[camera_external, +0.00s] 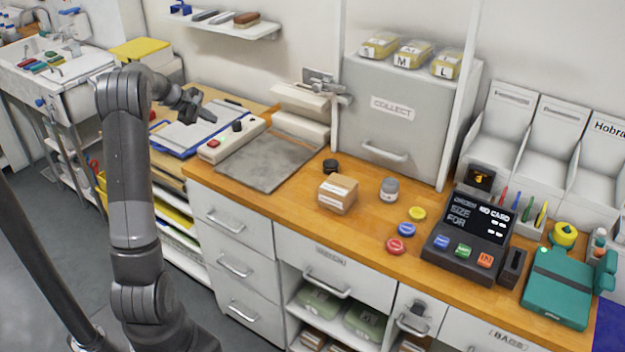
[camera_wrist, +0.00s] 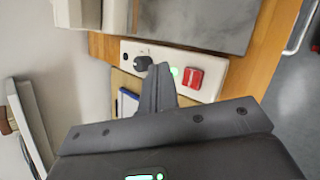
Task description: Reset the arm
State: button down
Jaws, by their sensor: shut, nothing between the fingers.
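My gripper (camera_external: 193,106) is shut and empty at the end of my raised arm, left of the middle in the external view. It is in the air in front of the clipboard with paper (camera_external: 194,128); the height between them is hard to tell. In the wrist view the closed fingers of my gripper (camera_wrist: 159,88) point at a white control box (camera_wrist: 197,64) with a black knob and a red button. A green light shows beside the fingertips. Whether the fingers touch the box cannot be told from the wrist view, but the external view shows them apart from it.
The control box (camera_external: 229,140) stands beside a grey plate (camera_external: 262,160) on the wooden counter. A cardboard box (camera_external: 338,194), a jar (camera_external: 389,189) and coloured discs stand further right. A grey COLLECT cabinet (camera_external: 395,125) rises at the back. The grey floor at the left is partly free.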

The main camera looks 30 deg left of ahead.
jog(key=s+d+r+m+g, duration=0.1)
jog(key=s+d+r+m, duration=0.25)
jog(key=d, duration=0.45)
jog(key=s+d+r+m+g, duration=0.1)
jog(key=s+d+r+m, duration=0.15)
jog(key=s+d, duration=0.35)
jog(key=s+d+r+m+g, duration=0.1)
jog(key=s+d+r+m, duration=0.2)
jog(key=d, duration=0.6)
jog(key=s+d+f+m+y, duration=0.2)
jog(key=s+d+m, duration=0.2)
jog(key=s, duration=0.5)
jog(key=s+d+f+m+y, duration=0.1)
jog(key=s+d+f+m, duration=0.1)
jog(key=s+d+m, duration=0.3)
jog(key=s+m, duration=0.3)
jog(key=s, duration=0.1)
jog(key=shift+s+d+t+y, duration=0.15)
jog(key=shift+s+t+y, duration=0.15)
jog(key=shift+y, duration=0.1)
jog(key=c, duration=2.1)
grip_release()
